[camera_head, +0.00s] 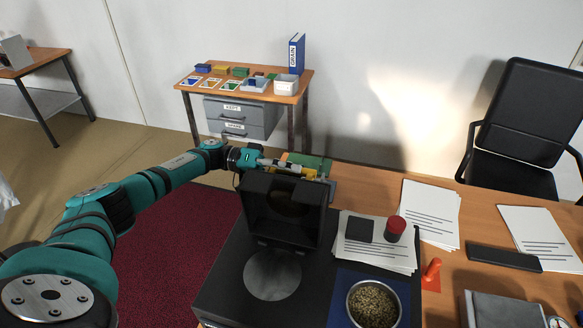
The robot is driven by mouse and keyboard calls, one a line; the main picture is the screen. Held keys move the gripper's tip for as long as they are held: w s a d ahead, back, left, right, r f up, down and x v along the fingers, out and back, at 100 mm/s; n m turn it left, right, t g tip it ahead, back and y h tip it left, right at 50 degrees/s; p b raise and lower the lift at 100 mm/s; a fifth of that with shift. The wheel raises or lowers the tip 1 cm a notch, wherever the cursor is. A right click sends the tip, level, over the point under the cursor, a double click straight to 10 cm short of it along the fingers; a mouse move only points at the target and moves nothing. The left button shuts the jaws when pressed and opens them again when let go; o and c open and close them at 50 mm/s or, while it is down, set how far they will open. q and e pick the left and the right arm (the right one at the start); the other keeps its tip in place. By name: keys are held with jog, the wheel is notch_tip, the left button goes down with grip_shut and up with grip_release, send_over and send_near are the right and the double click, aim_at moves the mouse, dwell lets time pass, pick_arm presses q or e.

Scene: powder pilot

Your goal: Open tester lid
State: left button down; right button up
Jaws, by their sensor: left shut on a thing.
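The black tester (225,285) stands at the near left end of the desk, with a round grey plate (272,274) bare on its top. Its black lid (285,222) stands raised, about upright, at the back of the tester, its hollow inner side facing me. My left arm reaches in from the left behind the lid. My left gripper (312,172) is at the lid's top edge, towards its right corner, and is shut on it. The lid partly hides the contact. My right gripper is not in view.
A bowl of grain (373,305) sits on a blue mat right of the tester. Papers (382,256) with a red-topped stamp (395,229) lie beside the lid. A green-and-yellow object (312,161) is close behind the gripper. A chair (525,130) stands beyond the desk.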

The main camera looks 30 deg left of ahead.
pick_arm(q)
jog(key=shift+w, duration=0.1)
dwell(0.4)
jog(key=c, duration=1.2)
grip_release()
jog(key=shift+f, duration=0.1)
jog(key=shift+o, duration=0.2)
jog(key=shift+a, duration=0.2)
jog(key=v, duration=1.1)
jog(key=shift+a, duration=0.4)
